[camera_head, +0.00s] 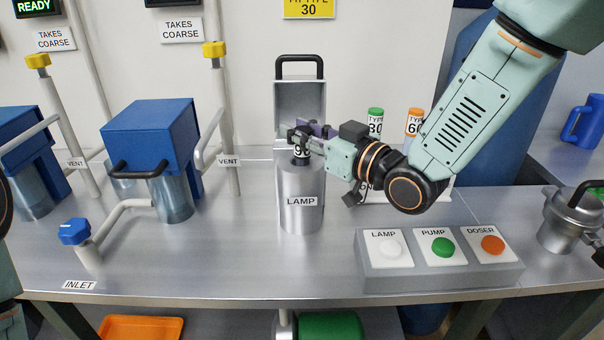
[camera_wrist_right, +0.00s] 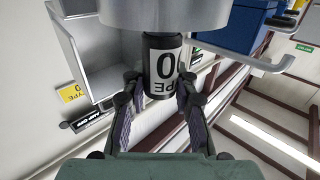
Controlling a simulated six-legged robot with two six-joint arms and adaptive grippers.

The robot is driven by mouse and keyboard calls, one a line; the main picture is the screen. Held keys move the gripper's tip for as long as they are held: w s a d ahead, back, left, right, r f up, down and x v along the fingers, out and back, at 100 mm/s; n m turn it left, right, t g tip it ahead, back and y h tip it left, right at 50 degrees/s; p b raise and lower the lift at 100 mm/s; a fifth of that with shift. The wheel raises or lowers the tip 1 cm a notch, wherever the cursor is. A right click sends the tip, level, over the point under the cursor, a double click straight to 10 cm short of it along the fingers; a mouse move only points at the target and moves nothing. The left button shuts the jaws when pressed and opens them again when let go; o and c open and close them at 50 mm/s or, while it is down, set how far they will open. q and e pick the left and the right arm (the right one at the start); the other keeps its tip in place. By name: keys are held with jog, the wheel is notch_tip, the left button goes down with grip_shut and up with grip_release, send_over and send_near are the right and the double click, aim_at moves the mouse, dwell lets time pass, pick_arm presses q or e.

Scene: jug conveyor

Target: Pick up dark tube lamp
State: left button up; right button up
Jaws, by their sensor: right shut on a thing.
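The dark tube lamp (camera_wrist_right: 163,65) is black with a white label; its type number is only partly legible. It stands upright at the top of the silver cylinder marked LAMP (camera_head: 301,185), and its lower end is hidden there. In the head view only the tube's top (camera_head: 301,160) shows. My right gripper (camera_head: 303,143) comes in from the right and is shut on the tube. In the right wrist view its two fingers (camera_wrist_right: 158,98) lie on either side of the tube. My left gripper is not in view.
A grey open hood with a black handle (camera_head: 299,67) is behind the cylinder. Green-capped (camera_head: 375,115) and orange-capped (camera_head: 414,118) tubes stand behind my right arm. A button panel (camera_head: 440,278) sits front right. A blue box (camera_head: 150,135) is left; a metal jug (camera_head: 568,222) is far right.

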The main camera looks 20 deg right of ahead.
jog(key=shift+c, duration=0.6)
jog(key=shift+w+a, duration=0.1)
jog(key=shift+a, duration=0.1)
grip_shut()
jog(key=shift+d, duration=0.15)
jog(key=shift+r, duration=0.1)
